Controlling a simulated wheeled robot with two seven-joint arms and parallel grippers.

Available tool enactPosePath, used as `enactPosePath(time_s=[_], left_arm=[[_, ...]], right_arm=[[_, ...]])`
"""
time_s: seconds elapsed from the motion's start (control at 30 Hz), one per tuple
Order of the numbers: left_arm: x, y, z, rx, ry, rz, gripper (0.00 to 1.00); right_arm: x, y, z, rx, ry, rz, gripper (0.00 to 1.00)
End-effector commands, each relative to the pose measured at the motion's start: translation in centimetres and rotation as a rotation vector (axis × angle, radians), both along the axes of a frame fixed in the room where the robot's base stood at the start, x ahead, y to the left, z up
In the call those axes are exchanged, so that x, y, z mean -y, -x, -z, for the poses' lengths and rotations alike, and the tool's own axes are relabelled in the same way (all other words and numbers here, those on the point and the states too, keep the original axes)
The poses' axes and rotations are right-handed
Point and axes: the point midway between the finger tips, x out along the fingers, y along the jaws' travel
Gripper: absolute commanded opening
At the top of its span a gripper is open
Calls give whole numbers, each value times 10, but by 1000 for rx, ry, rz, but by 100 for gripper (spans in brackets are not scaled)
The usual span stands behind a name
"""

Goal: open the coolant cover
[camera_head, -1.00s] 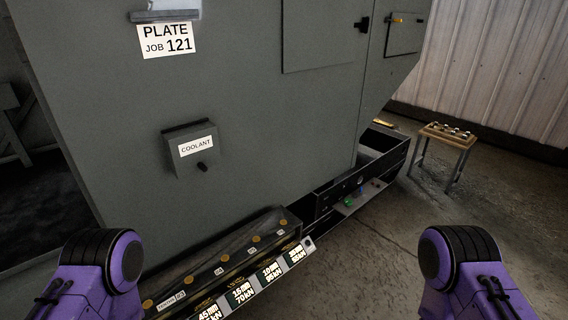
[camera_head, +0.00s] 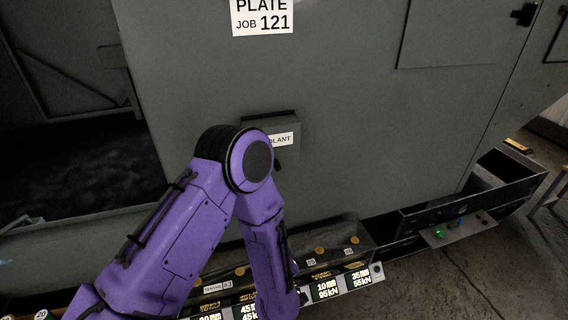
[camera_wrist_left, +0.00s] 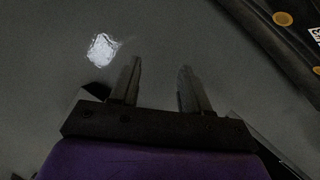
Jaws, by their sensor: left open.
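The coolant cover (camera_head: 286,156) is a small grey box on the machine's grey front wall. Its white label is partly hidden behind my left arm, and a dark knob shows only in part below the label. The cover looks closed. My left arm's purple elbow stands in front of it in the head view, and its forearm points down. In the left wrist view my left gripper (camera_wrist_left: 158,85) is open, with nothing between its fingers. The cover is not recognisable in that view. My right gripper is not in view.
A ledge with labelled bins (camera_head: 320,262) runs along the machine's foot. A black tray (camera_head: 440,215) with a small panel (camera_head: 455,231) and a green light stands to the right. A plate sign (camera_head: 262,17) hangs above the cover. A dark opening lies at left.

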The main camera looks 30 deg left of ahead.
Motion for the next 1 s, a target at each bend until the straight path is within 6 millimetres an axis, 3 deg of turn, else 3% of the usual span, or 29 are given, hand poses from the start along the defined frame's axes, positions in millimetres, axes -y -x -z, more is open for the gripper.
enactPosePath(time_s=[0.03, 0.1, 0.2, 0.23, 0.33, 0.7, 1.0], left_arm=[[1, -30, -46, 161, 14, -77, 46], [0, -57, -99, 347, 37, -189, 46], [-2, -72, -149, 512, 70, -305, 46], [-4, -74, -157, 538, 74, -328, 46], [-12, -82, -166, 570, 82, -357, 46], [-72, -130, -165, 565, 79, -355, 46], [-86, -142, -163, 564, 78, -351, 46]], right_arm=[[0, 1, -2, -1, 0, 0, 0], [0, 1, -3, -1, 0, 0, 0], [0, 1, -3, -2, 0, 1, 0], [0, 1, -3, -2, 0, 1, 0], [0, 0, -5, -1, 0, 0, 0], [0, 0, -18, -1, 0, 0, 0], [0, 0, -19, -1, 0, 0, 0]])
